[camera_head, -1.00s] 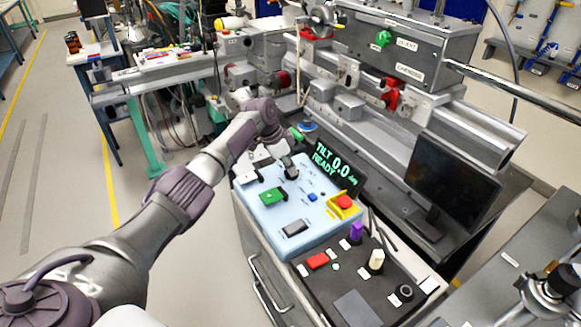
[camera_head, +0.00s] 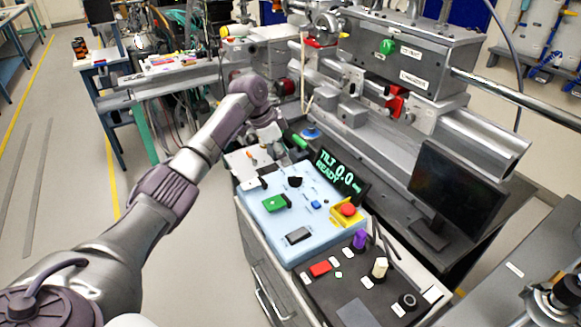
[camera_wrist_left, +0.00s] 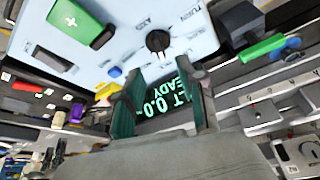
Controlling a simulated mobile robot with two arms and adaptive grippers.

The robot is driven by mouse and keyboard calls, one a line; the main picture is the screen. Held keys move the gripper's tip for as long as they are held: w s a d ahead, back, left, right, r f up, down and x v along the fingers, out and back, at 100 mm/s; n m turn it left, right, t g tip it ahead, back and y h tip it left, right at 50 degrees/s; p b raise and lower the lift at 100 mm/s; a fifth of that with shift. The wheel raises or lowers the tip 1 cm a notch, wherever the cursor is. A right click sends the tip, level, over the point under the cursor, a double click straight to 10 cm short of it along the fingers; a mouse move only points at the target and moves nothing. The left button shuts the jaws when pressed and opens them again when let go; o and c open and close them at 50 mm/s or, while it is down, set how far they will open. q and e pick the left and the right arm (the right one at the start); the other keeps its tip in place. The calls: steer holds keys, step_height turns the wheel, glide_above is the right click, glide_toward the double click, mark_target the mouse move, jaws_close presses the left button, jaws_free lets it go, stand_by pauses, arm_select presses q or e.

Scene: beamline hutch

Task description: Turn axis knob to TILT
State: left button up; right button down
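A black axis knob (camera_head: 295,181) stands on the light blue control panel (camera_head: 276,222). It also shows in the left wrist view (camera_wrist_left: 158,41), with printed labels around it on the panel. The display (camera_head: 338,172) beside the panel reads TILT 0.0 deg READY; in the left wrist view the display (camera_wrist_left: 168,98) appears upside down between my fingers. My right gripper is not in view.
A green block (camera_head: 274,203), a blue button (camera_head: 316,205) and a red button on a yellow base (camera_head: 347,210) are on the panel. A dark monitor (camera_head: 453,192) stands to the right. A black lower panel (camera_head: 352,285) carries several knobs.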

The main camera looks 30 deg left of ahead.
arm_select(q)
steer(key=v, duration=0.3)
steer(key=shift+s+a+r, duration=0.1)
steer(key=shift+r, duration=0.25)
